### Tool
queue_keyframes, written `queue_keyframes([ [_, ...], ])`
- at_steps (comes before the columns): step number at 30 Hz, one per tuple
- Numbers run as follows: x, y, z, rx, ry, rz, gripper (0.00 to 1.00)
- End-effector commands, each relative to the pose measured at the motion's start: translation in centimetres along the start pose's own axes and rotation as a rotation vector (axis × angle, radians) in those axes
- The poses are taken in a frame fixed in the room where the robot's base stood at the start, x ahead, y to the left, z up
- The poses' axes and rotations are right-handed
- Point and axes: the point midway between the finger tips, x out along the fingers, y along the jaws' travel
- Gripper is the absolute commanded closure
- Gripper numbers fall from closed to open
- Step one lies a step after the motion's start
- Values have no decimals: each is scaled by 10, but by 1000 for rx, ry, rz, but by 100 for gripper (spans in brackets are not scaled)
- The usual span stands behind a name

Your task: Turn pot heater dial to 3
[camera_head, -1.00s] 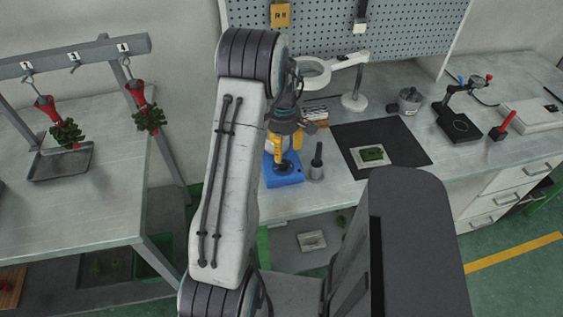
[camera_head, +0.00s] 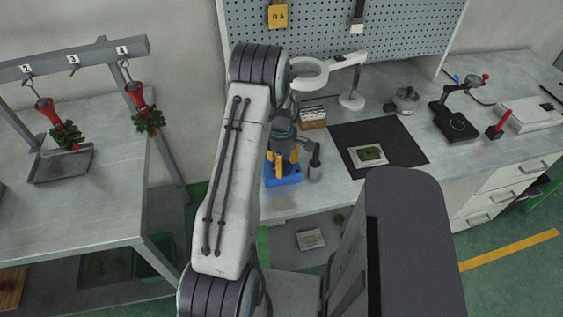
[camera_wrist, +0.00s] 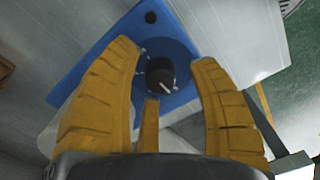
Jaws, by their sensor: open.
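The pot heater (camera_head: 285,176) is a blue box near the front edge of the workbench, partly hidden by my arm and gripper in the head view. In the wrist view its blue face (camera_wrist: 98,65) shows a round black dial (camera_wrist: 160,75) with a pale pointer mark. The dial sits between and just beyond my yellow fingers, and I see no contact. My gripper (camera_wrist: 163,78) is open and empty, with fingers on both sides of the dial; it also shows above the heater in the head view (camera_head: 282,165). The scale numbers are too small to read.
A grey metal cup with a dark-handled tool (camera_head: 314,172) stands close right of the heater. A black mat (camera_head: 400,148) holds a pale tile with a green piece. A magnifier lamp (camera_head: 350,101) stands behind. The left table (camera_head: 75,220) carries a tray.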

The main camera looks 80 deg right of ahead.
Motion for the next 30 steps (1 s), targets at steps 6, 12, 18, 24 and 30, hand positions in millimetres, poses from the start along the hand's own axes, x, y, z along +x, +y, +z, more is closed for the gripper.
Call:
queue_keyframes([
  [6, 2, 0, 0, 0, 0, -1, 46],
  [12, 2, 0, 0, 0, 0, 0, 50],
  [18, 2, 0, 0, 0, 0, 0, 68],
  [24, 2, 0, 0, 0, 0, 0, 86],
  [30, 2, 0, 0, 1, 0, 0, 100],
])
